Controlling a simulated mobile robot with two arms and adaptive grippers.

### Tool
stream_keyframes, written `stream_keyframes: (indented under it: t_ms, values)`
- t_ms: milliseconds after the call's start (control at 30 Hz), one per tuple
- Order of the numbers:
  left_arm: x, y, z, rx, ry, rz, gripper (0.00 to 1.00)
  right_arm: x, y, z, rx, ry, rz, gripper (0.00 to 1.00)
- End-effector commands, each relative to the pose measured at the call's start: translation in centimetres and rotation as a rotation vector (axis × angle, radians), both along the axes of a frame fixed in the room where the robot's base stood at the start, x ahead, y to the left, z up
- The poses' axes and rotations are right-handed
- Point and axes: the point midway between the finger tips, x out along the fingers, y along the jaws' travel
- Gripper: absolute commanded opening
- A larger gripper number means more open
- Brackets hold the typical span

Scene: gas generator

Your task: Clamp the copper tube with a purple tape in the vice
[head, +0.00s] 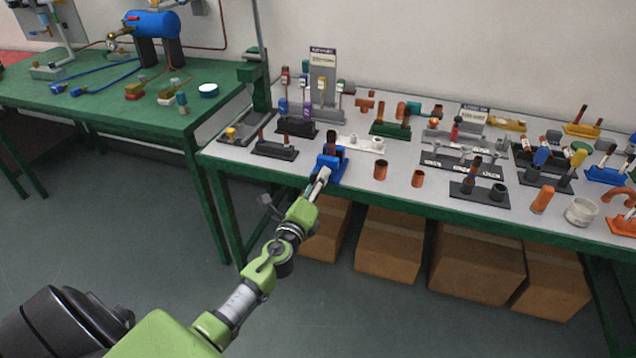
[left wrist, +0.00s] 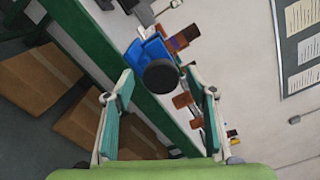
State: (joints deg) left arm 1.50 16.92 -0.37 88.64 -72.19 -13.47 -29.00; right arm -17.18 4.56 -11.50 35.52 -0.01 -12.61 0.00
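The blue vice (head: 333,168) stands at the front left edge of the long grey-topped bench. A dark reddish-brown tube (head: 330,140) stands up at the vice; it also shows beside the vice in the left wrist view (left wrist: 185,37). My left gripper (head: 319,184) is in front of the vice. In the left wrist view my left gripper (left wrist: 166,98) is open, fingers wide apart, with the vice's round black end (left wrist: 161,76) beyond and between them. My right gripper is out of view.
Two short copper pieces (head: 380,170) (head: 418,178) stand right of the vice. A black rack (head: 274,150) is to its left, a white holder (head: 362,144) behind it. Several cardboard boxes (head: 388,245) sit under the bench. A green table (head: 105,105) is at left.

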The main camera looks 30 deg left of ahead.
Motion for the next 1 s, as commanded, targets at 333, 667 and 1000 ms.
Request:
stream_keyframes:
  t_ms: [333, 667, 1000]
  values:
    - [0.0, 0.0, 0.1, -0.001, -0.003, 0.000, 0.51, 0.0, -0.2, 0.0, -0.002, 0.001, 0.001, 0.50]
    - [0.0, 0.0, -0.1, -0.270, -0.069, 0.001, 0.51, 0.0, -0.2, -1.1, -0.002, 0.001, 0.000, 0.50]
    - [0.0, 0.0, 0.2, -0.481, -0.118, 0.000, 0.51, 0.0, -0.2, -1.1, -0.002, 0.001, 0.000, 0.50]
